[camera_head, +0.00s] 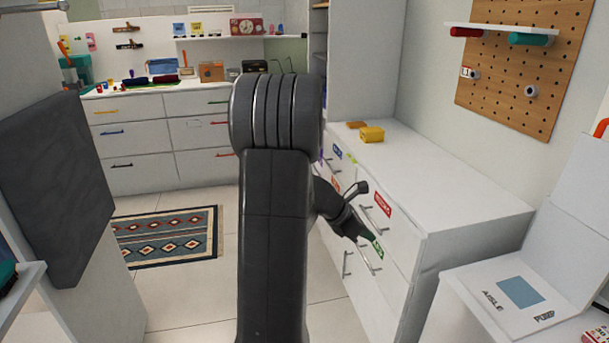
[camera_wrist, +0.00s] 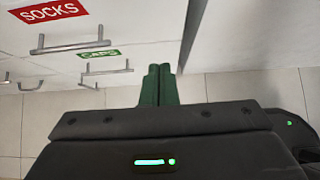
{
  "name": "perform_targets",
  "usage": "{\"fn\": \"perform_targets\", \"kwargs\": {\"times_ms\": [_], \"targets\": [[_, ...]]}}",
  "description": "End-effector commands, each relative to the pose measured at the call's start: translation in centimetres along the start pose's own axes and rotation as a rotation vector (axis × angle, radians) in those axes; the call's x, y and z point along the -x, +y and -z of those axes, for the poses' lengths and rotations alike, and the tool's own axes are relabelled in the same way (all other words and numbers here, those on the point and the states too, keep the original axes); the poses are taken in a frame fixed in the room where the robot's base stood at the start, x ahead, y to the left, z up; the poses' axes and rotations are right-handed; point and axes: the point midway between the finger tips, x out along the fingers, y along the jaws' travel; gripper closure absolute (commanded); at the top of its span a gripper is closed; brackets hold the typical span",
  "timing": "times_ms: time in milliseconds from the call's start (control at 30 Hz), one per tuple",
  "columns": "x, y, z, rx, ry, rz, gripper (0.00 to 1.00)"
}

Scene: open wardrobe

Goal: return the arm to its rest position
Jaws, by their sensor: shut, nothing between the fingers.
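My gripper (camera_wrist: 160,85) is shut and empty in the wrist view, its two green fingers pressed together and pointing at the side of the white drawer unit. In the head view my dark arm rises through the middle of the picture. My gripper (camera_head: 371,242) shows there to its right, low in front of the white drawer unit (camera_head: 467,232). The drawer fronts carry a red SOCKS label (camera_wrist: 52,11) and a green CAPS label (camera_wrist: 100,54). My arm hides part of the unit and floor behind it.
A yellow box (camera_head: 372,134) stands on the drawer unit's top. A patterned rug (camera_head: 170,236) lies on the tiled floor to the left. A white dresser (camera_head: 150,140) stands at the back. A dark grey panel (camera_head: 55,190) stands close at left, and a white table (camera_head: 520,295) at lower right.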

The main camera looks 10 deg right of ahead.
Motion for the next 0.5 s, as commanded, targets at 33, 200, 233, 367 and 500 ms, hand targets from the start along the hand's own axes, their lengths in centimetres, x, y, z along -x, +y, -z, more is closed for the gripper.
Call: {"fn": "perform_targets", "kwargs": {"times_ms": [33,200,233,367,500], "targets": [[0.0,0.0,0.0,0.0,0.0,0.0,1.0],[-0.2,0.0,0.0,0.0,0.0,0.0,1.0],[-0.3,0.0,0.0,0.0,0.0,0.001,1.0],[-1.6,-0.1,0.1,-0.001,0.001,0.002,1.0],[-4.0,-0.1,0.2,-0.001,0.001,0.004,1.0]]}}
